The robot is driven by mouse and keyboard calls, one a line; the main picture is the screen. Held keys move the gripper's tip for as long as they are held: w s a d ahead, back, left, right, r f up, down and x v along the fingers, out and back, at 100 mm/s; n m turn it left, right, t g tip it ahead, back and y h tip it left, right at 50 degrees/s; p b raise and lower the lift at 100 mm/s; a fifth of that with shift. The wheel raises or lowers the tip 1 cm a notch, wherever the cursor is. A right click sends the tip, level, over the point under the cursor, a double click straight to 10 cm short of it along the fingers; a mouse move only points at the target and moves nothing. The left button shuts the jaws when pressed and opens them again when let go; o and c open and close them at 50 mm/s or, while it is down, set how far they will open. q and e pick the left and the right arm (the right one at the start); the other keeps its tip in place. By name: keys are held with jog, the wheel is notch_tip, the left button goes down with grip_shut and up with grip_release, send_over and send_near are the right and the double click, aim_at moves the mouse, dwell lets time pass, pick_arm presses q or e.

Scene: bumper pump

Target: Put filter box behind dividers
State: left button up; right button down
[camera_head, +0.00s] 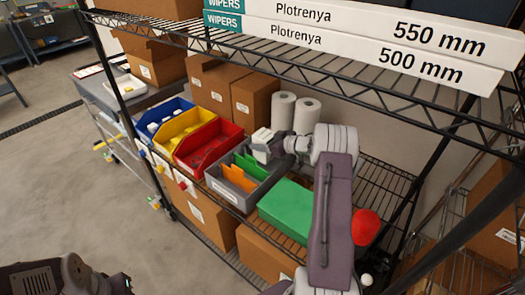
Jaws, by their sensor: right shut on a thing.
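The grey bin (225,190) stands on the middle shelf, with orange dividers (237,178) toward its front and a green divider (250,164) behind them. My right gripper (264,147) is at the back end of this bin, behind the green divider. It is shut on a small pale thing, apparently the filter box (261,135), mostly hidden by the gripper. I cannot tell whether the box touches the bin floor. My left gripper does not show.
Blue (160,118), yellow (183,128) and red (208,146) bins stand left of the grey bin. A green box (287,207) is on its right. Paper rolls (282,111) and cardboard boxes (215,85) stand behind. The upper wire shelf (330,80) hangs over the bins.

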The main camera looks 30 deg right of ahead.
notch_tip(320, 180, down, 3)
jog(key=shift+s+r+b, duration=0.1)
jog(key=shift+s+b, duration=0.05)
jog(key=shift+b, duration=0.15)
jog(key=shift+w+f, duration=0.2)
jog(key=shift+f, duration=0.15)
jog(key=shift+s, duration=0.1)
jog(key=shift+c, duration=1.8)
grip_release()
jog(key=shift+f, duration=0.15)
